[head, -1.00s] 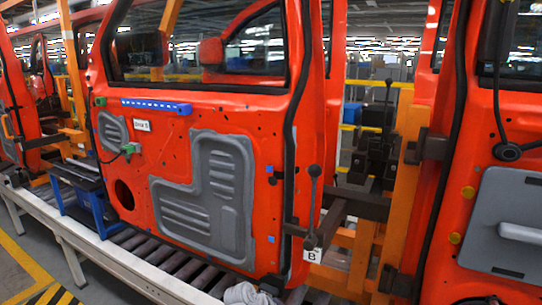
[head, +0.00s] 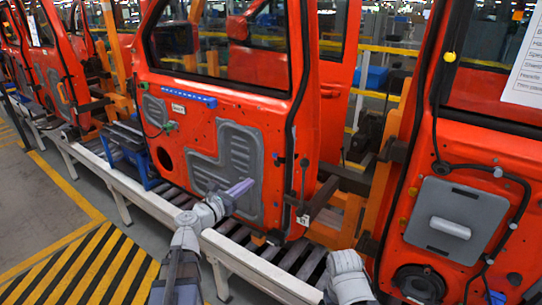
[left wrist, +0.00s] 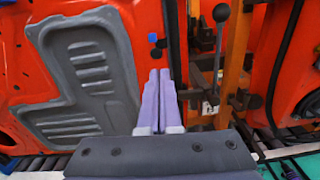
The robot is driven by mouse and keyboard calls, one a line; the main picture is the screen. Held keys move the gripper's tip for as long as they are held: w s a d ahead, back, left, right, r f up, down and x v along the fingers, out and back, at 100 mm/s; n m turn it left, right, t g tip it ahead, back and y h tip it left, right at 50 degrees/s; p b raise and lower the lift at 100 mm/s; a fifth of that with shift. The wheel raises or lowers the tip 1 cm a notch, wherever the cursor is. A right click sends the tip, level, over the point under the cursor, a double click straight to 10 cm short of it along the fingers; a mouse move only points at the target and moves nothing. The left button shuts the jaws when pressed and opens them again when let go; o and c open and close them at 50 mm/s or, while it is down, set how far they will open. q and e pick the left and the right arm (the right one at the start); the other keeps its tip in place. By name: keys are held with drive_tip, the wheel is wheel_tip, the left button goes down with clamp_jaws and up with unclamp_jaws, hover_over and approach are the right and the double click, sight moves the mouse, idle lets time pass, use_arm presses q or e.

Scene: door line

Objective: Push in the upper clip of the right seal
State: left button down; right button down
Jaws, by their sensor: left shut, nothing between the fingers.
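The red door (head: 190,95) carries a large grey moulded panel (head: 237,150) on its lower half. A black seal strip (head: 296,85) runs down the door's right edge. In the left wrist view, a small blue clip (left wrist: 152,38) sits beside a darker one (left wrist: 160,43), right of the grey panel (left wrist: 95,60). I cannot tell for certain which is the upper clip of the right seal. My left gripper (head: 246,185) is shut and empty, in front of the grey panel's lower right part. Its fingers (left wrist: 160,73) point up below the clips, apparently apart from them. My right gripper is not in view.
A black-knobbed lever (head: 304,165) stands right of the door edge. A roller conveyor (head: 285,262) with a white rail runs below. Another red door with a grey cover (head: 445,215) is at right. Striped floor (head: 95,270) lies open at lower left.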

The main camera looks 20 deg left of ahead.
sight(274, 158)
use_arm(q)
drive_tip(key=shift+s+a+r+n, duration=0.15)
drive_tip(key=shift+a+r+n, duration=0.35)
drive_tip(key=x, duration=1.4)
drive_tip(key=shift+a+r, duration=0.1)
drive_tip(key=shift+a, duration=0.05)
